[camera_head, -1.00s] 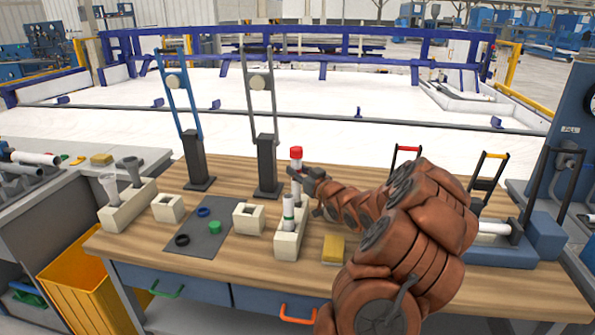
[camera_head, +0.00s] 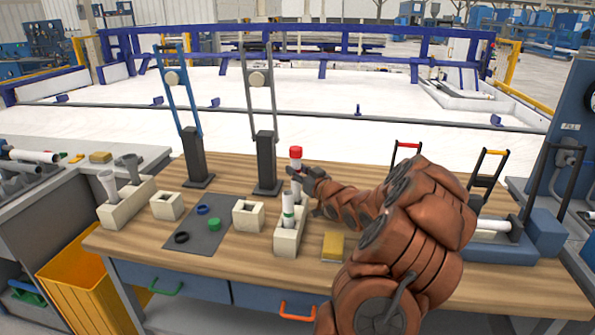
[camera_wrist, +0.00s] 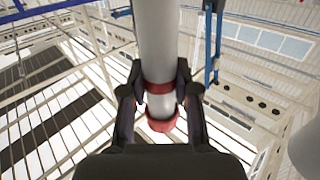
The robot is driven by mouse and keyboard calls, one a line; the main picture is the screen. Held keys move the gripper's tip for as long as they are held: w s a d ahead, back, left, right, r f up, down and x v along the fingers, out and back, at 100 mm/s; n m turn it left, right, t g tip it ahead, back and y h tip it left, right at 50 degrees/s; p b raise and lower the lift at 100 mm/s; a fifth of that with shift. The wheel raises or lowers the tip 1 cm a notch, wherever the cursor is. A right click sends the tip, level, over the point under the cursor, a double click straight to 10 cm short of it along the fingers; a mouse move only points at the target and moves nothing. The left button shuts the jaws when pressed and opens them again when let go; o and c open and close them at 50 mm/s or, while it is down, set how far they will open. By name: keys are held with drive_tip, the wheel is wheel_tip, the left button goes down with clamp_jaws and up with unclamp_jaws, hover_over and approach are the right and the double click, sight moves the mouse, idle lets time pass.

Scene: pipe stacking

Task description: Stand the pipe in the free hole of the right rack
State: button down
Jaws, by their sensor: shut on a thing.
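A white pipe with a red cap (camera_head: 295,153) stands upright over the rear part of the right rack (camera_head: 287,244). My gripper (camera_head: 307,174) is shut around it below the cap. In the wrist view the white pipe (camera_wrist: 158,40) with red bands runs between the fingers of my gripper (camera_wrist: 160,82). The right rack is a cream block. A white pipe with a green band (camera_head: 288,211) stands in its front hole. The lower end of the held pipe is hidden behind that pipe, so I cannot tell whether it is inside the rear hole.
A left rack (camera_head: 127,206) holds two grey pipes. Two square blocks, a grey mat (camera_head: 197,243) with coloured rings and a yellow sponge (camera_head: 333,247) lie nearby. Two tall black-based stands (camera_head: 267,165) rise behind. The front of the table is mostly clear.

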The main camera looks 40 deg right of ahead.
sight(299, 191)
drive_tip(key=shift+f+b, duration=2.1)
drive_tip(key=shift+f, duration=1.55)
drive_tip(key=c, duration=0.8)
unclamp_jaws()
drive_tip(key=shift+o, duration=0.2)
wheel_tip(299, 191, up, 10)
idle(0.4)
drive_tip(key=shift+d, duration=0.1)
